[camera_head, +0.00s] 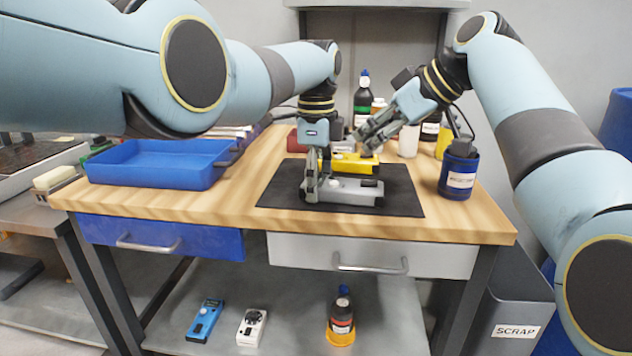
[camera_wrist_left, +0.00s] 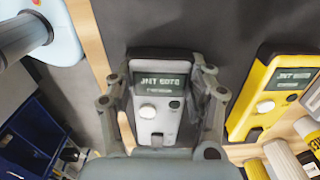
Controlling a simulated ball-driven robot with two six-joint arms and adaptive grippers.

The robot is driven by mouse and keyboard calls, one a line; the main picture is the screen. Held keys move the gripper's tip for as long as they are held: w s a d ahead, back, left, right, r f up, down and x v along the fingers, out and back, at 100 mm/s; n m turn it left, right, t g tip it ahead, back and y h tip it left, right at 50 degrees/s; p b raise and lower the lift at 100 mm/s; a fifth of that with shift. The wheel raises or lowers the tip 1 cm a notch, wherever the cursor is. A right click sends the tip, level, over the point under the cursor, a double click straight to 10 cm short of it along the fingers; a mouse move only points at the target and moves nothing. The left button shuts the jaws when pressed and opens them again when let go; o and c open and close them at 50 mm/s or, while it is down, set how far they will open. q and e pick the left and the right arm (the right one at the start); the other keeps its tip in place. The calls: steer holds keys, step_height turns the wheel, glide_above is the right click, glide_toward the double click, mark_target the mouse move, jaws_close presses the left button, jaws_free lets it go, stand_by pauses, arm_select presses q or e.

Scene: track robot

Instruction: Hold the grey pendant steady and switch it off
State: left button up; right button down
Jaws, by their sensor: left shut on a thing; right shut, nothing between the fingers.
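The grey pendant (camera_head: 345,190) lies flat on the black mat on the workbench. My left gripper (camera_head: 315,188) points down and is shut on its left part. In the left wrist view, the fingers (camera_wrist_left: 162,85) clasp both sides of the grey pendant (camera_wrist_left: 155,127). Its dark screen shows pale text, and a round white knob and a small dark button sit below it. My right gripper (camera_head: 362,140) is shut and empty, tilted down to the left above the yellow pendant, apart from the grey one.
A yellow pendant (camera_head: 350,162) lies behind the grey one, also in the left wrist view (camera_wrist_left: 262,105). A blue tray (camera_head: 150,174) stands at left. A dark blue cup (camera_head: 459,178) stands right of the mat (camera_head: 405,200). Bottles (camera_head: 363,95) stand at the back.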

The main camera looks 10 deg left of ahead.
steer(key=shift+r, duration=0.25)
arm_select(q)
steer(key=o, duration=1.6)
